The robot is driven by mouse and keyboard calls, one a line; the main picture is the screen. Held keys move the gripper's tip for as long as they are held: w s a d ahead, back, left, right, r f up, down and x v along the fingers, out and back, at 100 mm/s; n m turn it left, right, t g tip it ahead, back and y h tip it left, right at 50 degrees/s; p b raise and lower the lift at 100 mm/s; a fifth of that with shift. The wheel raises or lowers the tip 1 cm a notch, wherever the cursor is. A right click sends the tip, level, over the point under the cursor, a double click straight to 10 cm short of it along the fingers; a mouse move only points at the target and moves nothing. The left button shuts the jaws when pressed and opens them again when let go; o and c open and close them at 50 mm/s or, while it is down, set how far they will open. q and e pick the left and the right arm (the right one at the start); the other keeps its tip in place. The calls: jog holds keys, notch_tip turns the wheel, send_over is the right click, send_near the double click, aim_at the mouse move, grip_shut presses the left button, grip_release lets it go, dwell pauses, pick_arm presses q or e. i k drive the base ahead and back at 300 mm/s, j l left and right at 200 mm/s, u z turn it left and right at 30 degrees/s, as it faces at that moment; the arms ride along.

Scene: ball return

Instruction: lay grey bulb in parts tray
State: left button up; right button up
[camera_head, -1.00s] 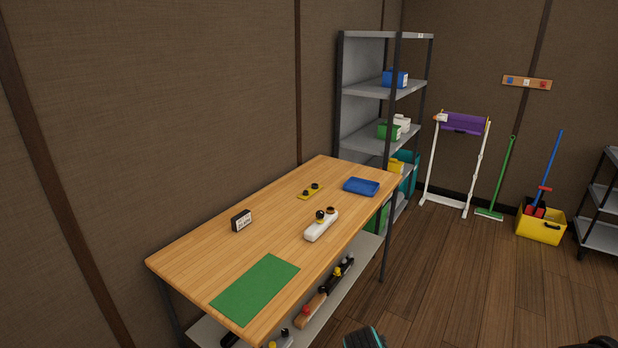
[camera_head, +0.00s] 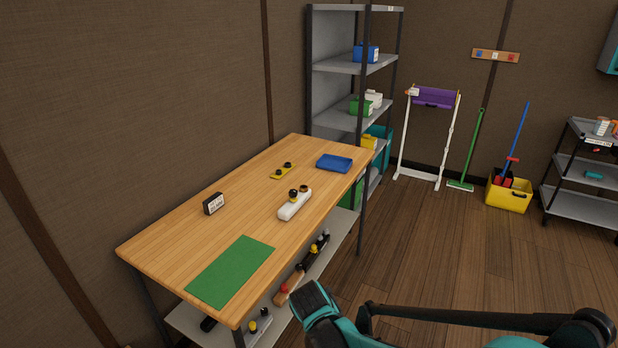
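A shallow blue tray (camera_head: 335,163), probably the parts tray, lies at the far right of the wooden table and looks empty. A white block (camera_head: 294,206) on the table carries a dark round piece (camera_head: 293,194) and a brownish one (camera_head: 304,188). A yellow plate (camera_head: 282,171) farther back carries two small dark pieces. I cannot tell which piece, if any, is the grey bulb. Part of my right arm, teal and black, crosses the bottom right, but no gripper fingers show. My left gripper is out of view.
A green mat (camera_head: 231,271) and a small black-and-white box (camera_head: 213,204) are on the table (camera_head: 180,235). Under it, a shelf (camera_head: 339,230) holds rails with coloured knobs. A grey rack (camera_head: 340,64) stands behind. The floor at right is mostly open.

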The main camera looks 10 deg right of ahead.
aim_at(334, 165)
jog(key=i+l+u, duration=0.4)
jog(key=l, duration=0.2)
jog(key=l+u, duration=0.15)
jog(key=l, duration=0.2)
jog(key=i+l+u, duration=0.2)
jog(key=l, duration=0.2)
jog(key=i+l, duration=0.15)
jog(key=l, duration=0.3)
jog(key=i+l, duration=0.1)
jog(key=l, duration=0.3)
jog(key=i+l+u, duration=0.1)
jog(key=l, duration=0.35)
jog(key=i+l, duration=0.15)
jog(key=l, duration=0.3)
jog(key=i+l, duration=0.15)
jog(key=l, duration=0.25)
jog(key=i+l, duration=0.1)
jog(key=l, duration=0.35)
jog(key=i+l, duration=0.25)
jog(key=i, duration=0.2)
jog(key=j+u, duration=0.05)
